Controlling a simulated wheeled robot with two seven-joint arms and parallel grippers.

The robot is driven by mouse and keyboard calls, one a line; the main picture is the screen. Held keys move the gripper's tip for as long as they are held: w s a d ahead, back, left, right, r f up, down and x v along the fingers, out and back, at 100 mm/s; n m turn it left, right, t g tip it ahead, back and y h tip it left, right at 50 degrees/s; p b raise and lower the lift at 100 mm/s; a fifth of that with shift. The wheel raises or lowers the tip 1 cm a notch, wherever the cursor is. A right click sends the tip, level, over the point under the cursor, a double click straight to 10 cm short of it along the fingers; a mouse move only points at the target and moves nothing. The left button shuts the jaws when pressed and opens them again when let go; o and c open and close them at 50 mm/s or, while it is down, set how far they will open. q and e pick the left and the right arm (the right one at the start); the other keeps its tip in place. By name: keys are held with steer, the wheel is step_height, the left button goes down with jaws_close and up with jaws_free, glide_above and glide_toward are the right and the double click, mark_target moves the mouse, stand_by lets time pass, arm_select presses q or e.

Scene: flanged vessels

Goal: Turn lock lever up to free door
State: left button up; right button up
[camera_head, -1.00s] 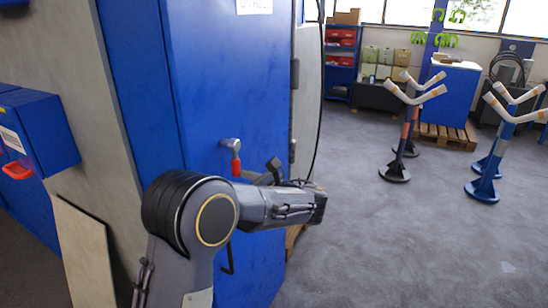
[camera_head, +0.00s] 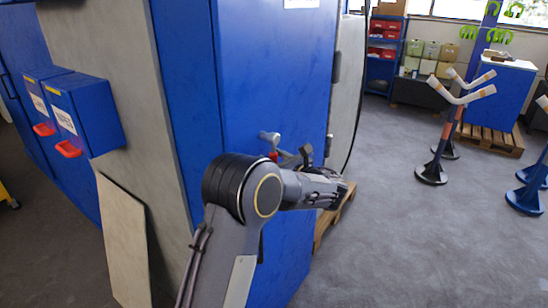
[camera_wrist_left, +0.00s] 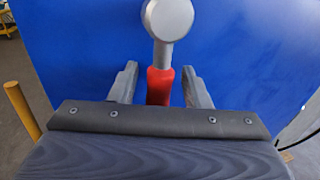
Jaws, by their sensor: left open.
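The lock lever (camera_wrist_left: 160,84) has a round silver hub and a red grip that hangs straight down from it. It is on the blue door (camera_head: 285,80). In the head view the lever (camera_head: 270,138) shows just above my left arm, its grip partly hidden. My left gripper (camera_wrist_left: 158,84) is open in the left wrist view, with one finger on each side of the red grip and a gap on both sides. In the head view the left gripper (camera_head: 295,158) is at the lever, mostly hidden by its own wrist. My right gripper is not in view.
Blue boxes with red handles (camera_head: 75,115) are on the grey side wall at left. A loose panel (camera_head: 123,240) leans below them. Y-topped stands (camera_head: 440,150) and a pallet (camera_head: 490,138) are at right. The grey floor between is clear.

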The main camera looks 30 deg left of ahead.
arm_select(q)
jaws_close()
